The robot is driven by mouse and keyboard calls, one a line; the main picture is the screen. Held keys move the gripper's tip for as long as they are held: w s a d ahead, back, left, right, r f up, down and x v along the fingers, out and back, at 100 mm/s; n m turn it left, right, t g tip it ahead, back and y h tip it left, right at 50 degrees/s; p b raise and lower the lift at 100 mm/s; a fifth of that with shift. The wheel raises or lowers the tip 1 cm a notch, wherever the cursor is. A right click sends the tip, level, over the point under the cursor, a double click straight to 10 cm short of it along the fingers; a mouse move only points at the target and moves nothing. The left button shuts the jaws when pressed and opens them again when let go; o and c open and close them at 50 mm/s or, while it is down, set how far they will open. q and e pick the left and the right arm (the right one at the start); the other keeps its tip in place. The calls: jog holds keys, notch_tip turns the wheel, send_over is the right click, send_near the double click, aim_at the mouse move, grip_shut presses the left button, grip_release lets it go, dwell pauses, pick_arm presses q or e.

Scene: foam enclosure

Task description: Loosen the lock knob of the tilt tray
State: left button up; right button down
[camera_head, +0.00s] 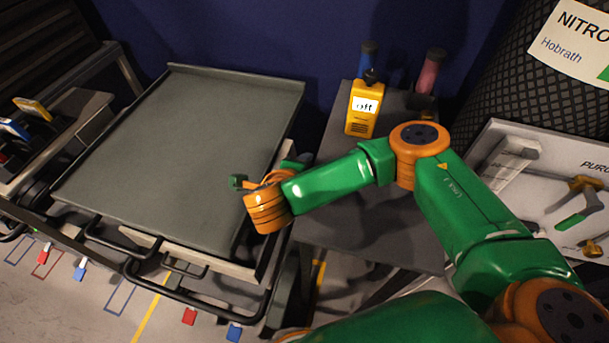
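The tilt tray (190,150) is a large grey flat plate with a low rim, on a dark frame at the left and centre. My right arm reaches in from the lower right, and its orange wrist is over the tray's right edge. My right gripper (262,181) is at that edge, mostly hidden by the wrist; small green and orange parts show beside it. I cannot tell whether its fingers are open or shut. The lock knob cannot be made out; the wrist may hide it. My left gripper is not in view.
Black tube handles (180,293) run along the tray's front. A tool panel (555,190) stands at the right, a rack at the left.

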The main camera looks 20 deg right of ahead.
dwell(0.3)
jog(key=shift+c, duration=1.6)
grip_release()
jog(key=shift+s+a+r, duration=0.15)
jog(key=shift+r, duration=0.15)
jog(key=p+v, duration=0.2)
jog(key=v, duration=0.4)
jog(key=shift+s+p, duration=0.3)
